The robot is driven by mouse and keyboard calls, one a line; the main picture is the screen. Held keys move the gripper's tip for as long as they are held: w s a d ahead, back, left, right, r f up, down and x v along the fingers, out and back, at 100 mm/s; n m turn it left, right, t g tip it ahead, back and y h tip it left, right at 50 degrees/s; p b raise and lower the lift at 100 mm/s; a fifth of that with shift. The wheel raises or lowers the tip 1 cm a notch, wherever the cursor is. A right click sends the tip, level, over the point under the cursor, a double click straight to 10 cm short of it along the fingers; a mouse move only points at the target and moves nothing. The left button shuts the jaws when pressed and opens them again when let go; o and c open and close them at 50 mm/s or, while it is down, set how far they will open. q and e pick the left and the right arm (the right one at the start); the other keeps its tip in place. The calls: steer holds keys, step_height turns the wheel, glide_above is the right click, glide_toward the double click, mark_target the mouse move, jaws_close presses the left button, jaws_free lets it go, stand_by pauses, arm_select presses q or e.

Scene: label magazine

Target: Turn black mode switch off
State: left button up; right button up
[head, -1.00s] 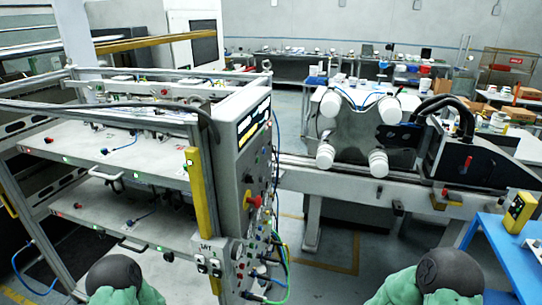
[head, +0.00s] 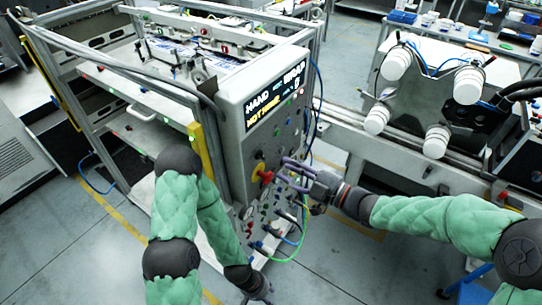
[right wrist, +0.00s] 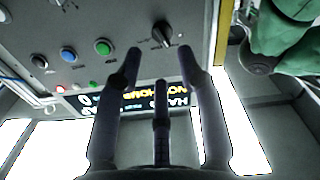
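The black mode switch (right wrist: 163,36) is a round rotary knob with a light pointer mark, set on the grey control panel (right wrist: 125,20). In the right wrist view it stands just beyond my right gripper's fingertips, between their lines and apart from them. My right gripper (head: 284,170) is open and empty, with its fingers spread toward the panel face in the head view; it also shows in the right wrist view (right wrist: 160,58). In the head view I cannot pick out the switch for certain. My left gripper (head: 264,295) hangs low at the bottom edge, its fingers unclear.
Near the switch are a green button (right wrist: 103,47), a blue button (right wrist: 68,54) and a lit red lamp (right wrist: 60,89). A lit display (head: 275,100) tops the panel. A red knob on yellow (head: 262,174) and looping cables (head: 303,225) are close to my right gripper.

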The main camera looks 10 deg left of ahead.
mark_target(261, 156)
steer(key=x, duration=0.7)
steer(key=shift+w+f, duration=0.1)
steer(key=shift+w, duration=0.05)
jaws_close()
